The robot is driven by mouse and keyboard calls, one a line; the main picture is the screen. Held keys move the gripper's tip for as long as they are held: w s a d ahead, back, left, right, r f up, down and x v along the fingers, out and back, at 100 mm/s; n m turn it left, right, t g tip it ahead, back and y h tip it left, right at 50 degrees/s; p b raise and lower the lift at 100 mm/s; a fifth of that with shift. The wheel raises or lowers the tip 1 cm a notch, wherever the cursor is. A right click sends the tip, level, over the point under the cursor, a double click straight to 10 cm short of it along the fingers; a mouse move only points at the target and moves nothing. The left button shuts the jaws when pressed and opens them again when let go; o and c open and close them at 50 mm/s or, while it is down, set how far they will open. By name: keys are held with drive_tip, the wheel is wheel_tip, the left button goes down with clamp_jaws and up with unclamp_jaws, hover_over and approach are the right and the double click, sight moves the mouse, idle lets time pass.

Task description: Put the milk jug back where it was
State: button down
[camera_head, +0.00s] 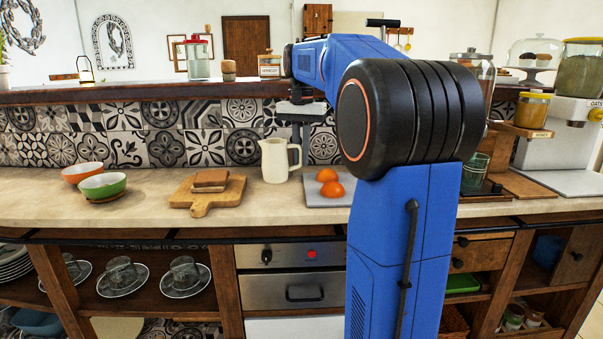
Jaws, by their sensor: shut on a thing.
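The cream milk jug (274,161) is upright at the counter's middle, its handle to the right. My gripper (303,142) reaches down from above at the jug's right side and is shut on the jug at its handle. The fingertips are small and partly hidden against the tiles, so the exact grip is hard to see. The jug's base is at or just above the counter (240,215); I cannot tell if it touches.
Left of the jug is a wooden board (200,206) with bread. Right of it, a grey board (313,201) holds orange fruits. Orange (82,172) and green (102,186) bowls stand at far left. My arm hides part of the counter's right side. A raised ledge (150,94) runs behind.

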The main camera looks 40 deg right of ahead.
drive_tip(key=shift+f, duration=2.4)
drive_tip(key=shift+f, duration=0.15)
drive_tip(key=c, duration=1.8)
unclamp_jaws()
wheel_tip(320, 180, up, 12)
drive_tip(key=shift+r, duration=0.2)
